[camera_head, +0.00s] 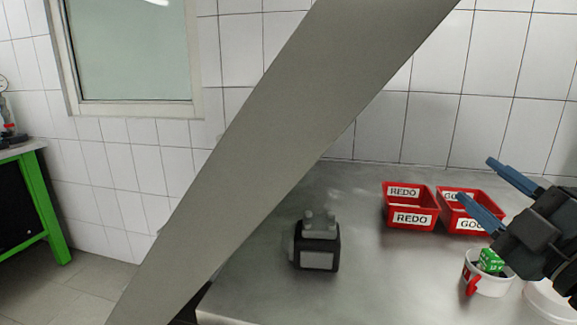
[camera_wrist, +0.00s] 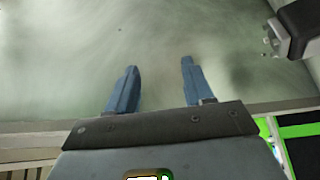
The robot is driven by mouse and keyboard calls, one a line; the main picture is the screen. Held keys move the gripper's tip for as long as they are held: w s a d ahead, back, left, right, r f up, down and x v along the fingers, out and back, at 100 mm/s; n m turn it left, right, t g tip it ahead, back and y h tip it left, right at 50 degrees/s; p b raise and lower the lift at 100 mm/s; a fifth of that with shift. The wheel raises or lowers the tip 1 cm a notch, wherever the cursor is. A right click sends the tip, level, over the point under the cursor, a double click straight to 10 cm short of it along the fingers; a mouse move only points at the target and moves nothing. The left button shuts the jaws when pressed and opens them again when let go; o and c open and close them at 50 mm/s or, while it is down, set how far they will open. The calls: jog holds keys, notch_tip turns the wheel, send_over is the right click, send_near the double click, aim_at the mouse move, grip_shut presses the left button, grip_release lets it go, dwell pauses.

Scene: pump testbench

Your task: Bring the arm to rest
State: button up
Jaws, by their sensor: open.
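My gripper (camera_head: 484,193) is at the right of the head view, above the metal table and in front of the red bins. Its two blue fingers are spread apart with nothing between them. In the wrist view my gripper (camera_wrist: 157,85) also shows open and empty, with bare grey surface beyond the fingertips. Its fingers hide part of the bin labelled GOOD in the head view.
The metal table (camera_head: 352,280) carries a dark pump-like block (camera_head: 318,245), a red REDO bin (camera_head: 410,205), a red GOOD bin (camera_head: 470,225) and a white mug (camera_head: 489,280) holding a green box (camera_head: 491,261). The table's middle is clear. A green-legged bench (camera_head: 48,210) stands far left.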

jog(key=s+a+f+m+g+h, duration=0.1)
jog(key=s+a+f+m+h, duration=0.25)
jog(key=s+f+m, duration=0.45)
jog(key=s+a+f+m+g+h, duration=0.2)
jog(key=s+a+f+m+h, duration=0.15)
jog(key=s+f+m, duration=0.55)
jog(key=s+f+n+g+y, duration=0.1)
jog(key=s+f, duration=0.2)
jog(key=s, duration=0.7)
jog(key=s+f+g+y, duration=0.1)
jog(key=s+f, duration=0.3)
jog(key=s, duration=0.6)
jog(key=shift+n+g+y, duration=0.3)
jog(key=shift+n+y, duration=0.1)
jog(key=shift+y, duration=0.1)
